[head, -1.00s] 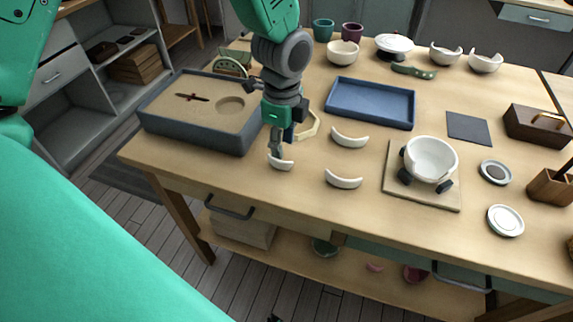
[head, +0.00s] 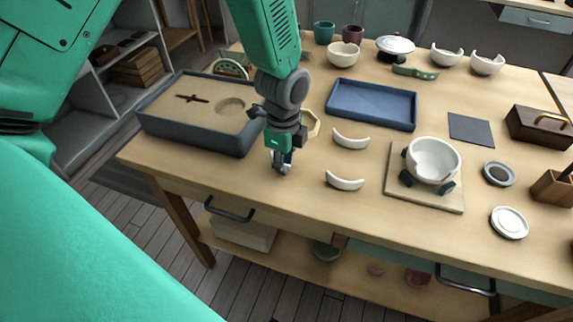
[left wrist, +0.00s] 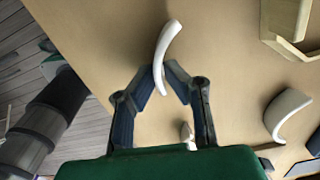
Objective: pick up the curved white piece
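My left gripper (head: 281,168) is low over the front of the wooden table. In the left wrist view its two fingertips (left wrist: 165,72) are closed in on either side of a curved white piece (left wrist: 170,42), with one end between them. In the head view the gripper mostly hides this piece. Two similar curved white pieces lie to the right, an upper one (head: 351,138) and a lower one (head: 345,181). A white bowl (head: 434,157) with dark pads around it stands on a square board (head: 432,198). My right gripper is not in view.
A grey sand tray (head: 190,140) stands left of the gripper. A pale angular ring (head: 314,124) lies just behind it. A blue tray (head: 370,104) is farther back. Lids, a wooden caddy (head: 540,126) and bowls fill the right and back. The table's front edge is close.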

